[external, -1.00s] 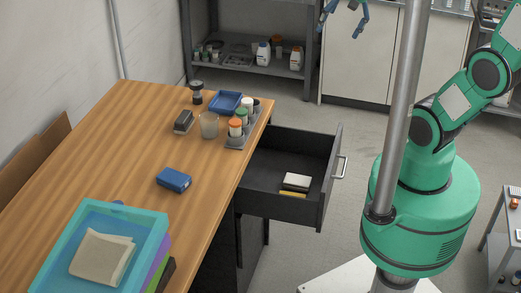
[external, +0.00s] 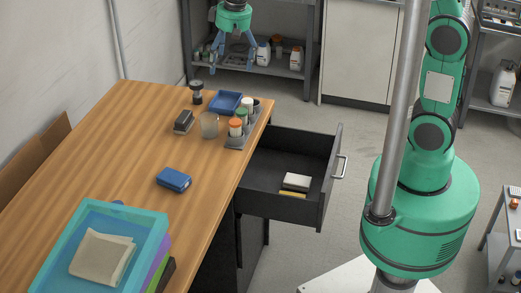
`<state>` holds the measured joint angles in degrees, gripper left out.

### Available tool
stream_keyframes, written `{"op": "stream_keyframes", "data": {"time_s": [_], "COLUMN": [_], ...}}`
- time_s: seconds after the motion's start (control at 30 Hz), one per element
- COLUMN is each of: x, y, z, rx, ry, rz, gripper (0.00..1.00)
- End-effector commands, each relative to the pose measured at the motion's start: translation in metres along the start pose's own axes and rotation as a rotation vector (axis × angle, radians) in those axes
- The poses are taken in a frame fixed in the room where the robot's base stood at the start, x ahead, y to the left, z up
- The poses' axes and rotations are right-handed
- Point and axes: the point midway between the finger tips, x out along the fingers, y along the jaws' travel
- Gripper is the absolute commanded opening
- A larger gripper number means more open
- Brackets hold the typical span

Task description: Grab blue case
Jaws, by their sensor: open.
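A small blue case (external: 174,179) lies flat on the wooden table (external: 120,150), near the middle of its top. My gripper (external: 232,63) is at the top of the external view, pointing down with its blue fingers spread apart. It is empty. In the picture it shows above the far end of the table, well away from the blue case. Its exact height and depth are hard to tell.
A blue tray (external: 226,102), a clear cup (external: 209,125), a dark box (external: 184,121) and a rack of capped bottles (external: 236,140) stand at the far end. Stacked trays (external: 70,235) fill the near end. An open drawer (external: 290,205) juts out right.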

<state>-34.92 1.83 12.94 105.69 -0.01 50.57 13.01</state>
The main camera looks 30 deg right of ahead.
Motion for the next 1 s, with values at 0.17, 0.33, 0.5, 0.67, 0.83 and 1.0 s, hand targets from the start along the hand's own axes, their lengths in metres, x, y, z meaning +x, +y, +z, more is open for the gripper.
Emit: {"op": "stream_keyframes", "data": {"time_s": [0.17, 0.33, 0.5, 0.67, 0.83, 1.0], "x": [0.051, 0.1, 0.147, 0.177, 0.19, 0.191], "y": [-0.06, -0.117, -0.17, -0.202, -0.216, -0.217], "z": [-0.015, -0.02, -0.017, -0.012, -0.008, -0.008], "rx": [-0.054, -0.101, -0.143, -0.168, -0.179, -0.18], "ry": [-0.049, -0.09, -0.125, -0.146, -0.154, -0.155], "rz": [0.001, 0.005, 0.012, 0.018, 0.021, 0.021], "gripper": [0.91, 0.91, 0.91, 0.91, 0.91, 0.91]}}
